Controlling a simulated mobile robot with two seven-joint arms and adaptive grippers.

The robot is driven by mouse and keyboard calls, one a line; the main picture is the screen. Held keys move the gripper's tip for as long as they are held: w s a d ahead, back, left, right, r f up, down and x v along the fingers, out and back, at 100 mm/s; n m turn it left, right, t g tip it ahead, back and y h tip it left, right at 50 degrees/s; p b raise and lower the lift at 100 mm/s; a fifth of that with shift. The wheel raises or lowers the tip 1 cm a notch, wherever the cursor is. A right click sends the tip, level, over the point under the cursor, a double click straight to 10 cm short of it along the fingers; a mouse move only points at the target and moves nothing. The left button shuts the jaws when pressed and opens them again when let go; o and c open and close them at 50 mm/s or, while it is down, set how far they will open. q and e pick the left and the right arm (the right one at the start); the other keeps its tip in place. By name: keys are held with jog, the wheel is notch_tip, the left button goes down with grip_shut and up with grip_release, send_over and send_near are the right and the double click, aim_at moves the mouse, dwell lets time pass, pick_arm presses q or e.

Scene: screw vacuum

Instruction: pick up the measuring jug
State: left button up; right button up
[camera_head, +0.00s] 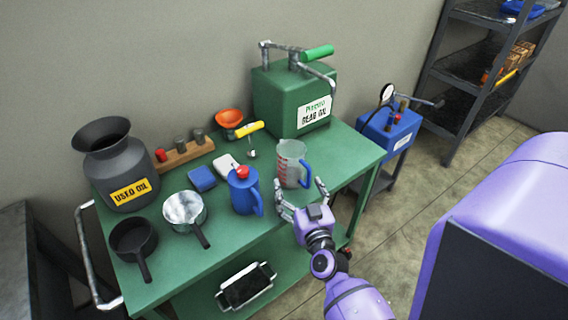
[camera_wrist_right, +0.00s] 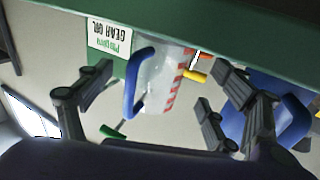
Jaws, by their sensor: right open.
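The measuring jug (camera_head: 291,160) is clear with red markings and a blue handle, and stands upright near the front right edge of the green table (camera_head: 220,235). My right gripper (camera_head: 301,194) is open at the table's front edge, close in front of the jug, with its fingers pointing toward it. In the right wrist view, which is turned over, the jug (camera_wrist_right: 160,88) shows between the open fingers of my right gripper (camera_wrist_right: 158,95), with its blue handle toward the left finger. I see no finger closed on it. My left gripper is not in view.
A blue can (camera_head: 243,192) with a red cap stands just left of the jug. Behind are a yellow-handled tool (camera_head: 249,128), an orange funnel (camera_head: 229,118) and a green gear oil box (camera_head: 293,100). Pans and a used oil can (camera_head: 122,165) stand left. The table's right end is clear.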

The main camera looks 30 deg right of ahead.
aim_at(295, 175)
jog(key=shift+w+d, duration=0.15)
jog(key=shift+w, duration=0.35)
jog(key=shift+w+r, duration=0.15)
jog(key=shift+r, duration=0.1)
jog(key=shift+w+d+r, duration=0.25)
jog(key=shift+w+d, duration=0.1)
jog(key=shift+w, duration=0.2)
jog(key=x, duration=0.3)
jog(key=shift+w+f, duration=0.15)
jog(key=shift+w, duration=0.25)
jog(key=shift+w+d, duration=0.1)
jog(key=shift+w, duration=0.1)
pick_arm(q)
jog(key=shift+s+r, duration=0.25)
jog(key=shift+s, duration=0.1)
pick_arm(e)
jog(key=c, duration=1.4)
pick_arm(q)
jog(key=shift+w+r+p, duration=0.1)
jog(key=shift+p, duration=0.25)
